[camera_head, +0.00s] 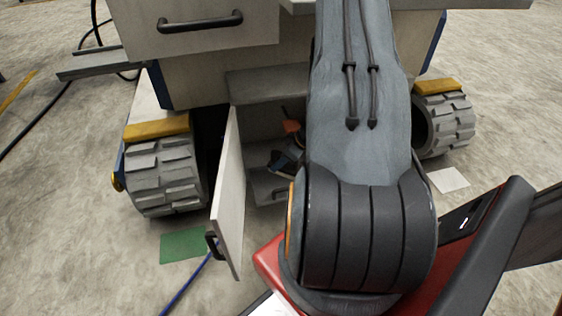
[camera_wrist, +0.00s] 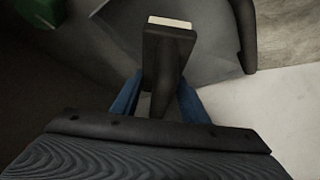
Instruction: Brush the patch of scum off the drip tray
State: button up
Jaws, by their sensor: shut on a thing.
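In the wrist view my gripper (camera_wrist: 157,92) has its two blue fingers closed on the dark handle of a brush (camera_wrist: 168,48). A pale cream strip shows at the brush's far end. Beyond the brush is a grey, flat surface (camera_wrist: 215,66), which may be the drip tray; I cannot tell for sure. No patch of scum can be made out. In the head view my arm hides most of the working area, and I cannot clearly make out the gripper or brush there.
A cabinet door (camera_head: 229,195) stands open at the left of my arm. Inside the cabinet are a small orange-brown thing (camera_head: 291,127) and a dark handle (camera_head: 278,193). A closed drawer (camera_head: 198,35) is above. A green floor patch (camera_head: 184,246) lies left of the door.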

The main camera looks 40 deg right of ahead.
aim_at(279, 152)
jog(key=shift+r+p, duration=2.65)
jog(key=shift+p, duration=0.05)
notch_tip(279, 152, up, 3)
jog(key=p, duration=0.4)
jog(key=shift+r, duration=0.1)
